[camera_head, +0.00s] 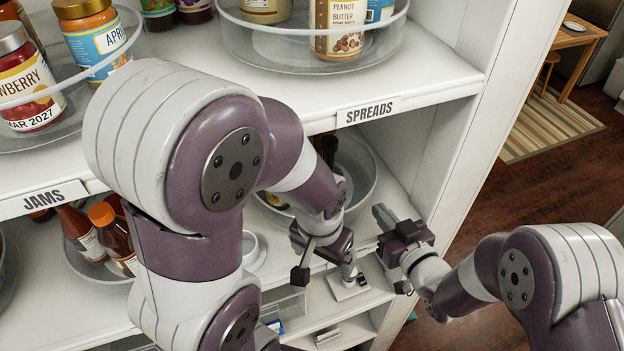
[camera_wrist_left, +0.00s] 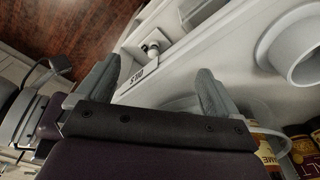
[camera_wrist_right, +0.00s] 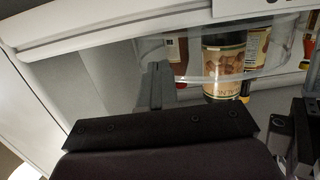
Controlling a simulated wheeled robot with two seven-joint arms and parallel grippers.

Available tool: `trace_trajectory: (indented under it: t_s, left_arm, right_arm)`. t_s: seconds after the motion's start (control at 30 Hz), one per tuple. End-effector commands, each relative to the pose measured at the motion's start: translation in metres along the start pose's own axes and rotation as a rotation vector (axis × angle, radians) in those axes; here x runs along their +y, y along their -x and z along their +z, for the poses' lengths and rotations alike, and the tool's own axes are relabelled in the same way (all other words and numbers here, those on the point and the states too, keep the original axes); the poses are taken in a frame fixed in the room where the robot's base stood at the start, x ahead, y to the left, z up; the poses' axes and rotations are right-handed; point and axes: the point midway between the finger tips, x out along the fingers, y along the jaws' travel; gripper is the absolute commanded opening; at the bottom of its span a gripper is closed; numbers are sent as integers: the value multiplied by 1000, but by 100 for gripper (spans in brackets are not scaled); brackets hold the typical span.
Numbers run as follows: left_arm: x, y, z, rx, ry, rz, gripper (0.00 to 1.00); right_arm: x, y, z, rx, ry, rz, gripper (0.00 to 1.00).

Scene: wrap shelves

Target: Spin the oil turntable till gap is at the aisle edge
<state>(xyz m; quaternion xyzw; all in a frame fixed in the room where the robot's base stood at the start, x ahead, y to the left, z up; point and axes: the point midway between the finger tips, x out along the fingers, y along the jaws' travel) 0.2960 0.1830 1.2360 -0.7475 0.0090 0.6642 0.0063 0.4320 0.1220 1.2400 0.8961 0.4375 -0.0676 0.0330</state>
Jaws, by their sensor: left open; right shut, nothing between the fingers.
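The oil turntable (camera_head: 367,160) is a clear round tray on the shelf below the SPREADS label. My left arm covers much of it in the head view. In the right wrist view its clear rim (camera_wrist_right: 262,78) runs in front of a walnut-labelled container (camera_wrist_right: 223,68) and other bottles. No gap in its ring of items can be made out. My left gripper (camera_head: 325,275) is open and empty in front of that shelf's edge; its spread fingers show in the left wrist view (camera_wrist_left: 155,85). My right gripper (camera_head: 382,215) is shut and empty at the turntable's right, its fingertips pointing toward the shelf.
Jam and spread turntables (camera_head: 300,62) fill the shelf above. Sauce bottles (camera_head: 115,235) stand in another turntable at lower left. A white upright panel (camera_head: 470,150) bounds the shelves at right. The wooden aisle floor (camera_head: 545,180) is open beyond it.

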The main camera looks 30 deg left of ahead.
Motion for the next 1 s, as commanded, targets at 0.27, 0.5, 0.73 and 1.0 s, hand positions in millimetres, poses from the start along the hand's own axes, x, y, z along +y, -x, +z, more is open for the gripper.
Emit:
trace_trajectory:
  t_s: [0.27, 0.5, 0.73, 1.0]
  left_arm:
    - [0, -2, 0, 0, 0, 0, 95]
    - [0, -4, 0, 0, 0, 0, 95]
    - [0, -6, 1, 0, 0, 0, 95]
    - [0, -6, 1, 0, 0, 0, 95]
  right_arm:
    - [-2, -3, 0, 0, 0, 0, 0]
    - [-5, -8, 0, 0, 0, 0, 0]
    - [-8, -13, -1, 0, 1, -1, 0]
    - [-13, -10, -2, 0, 0, 0, 0]
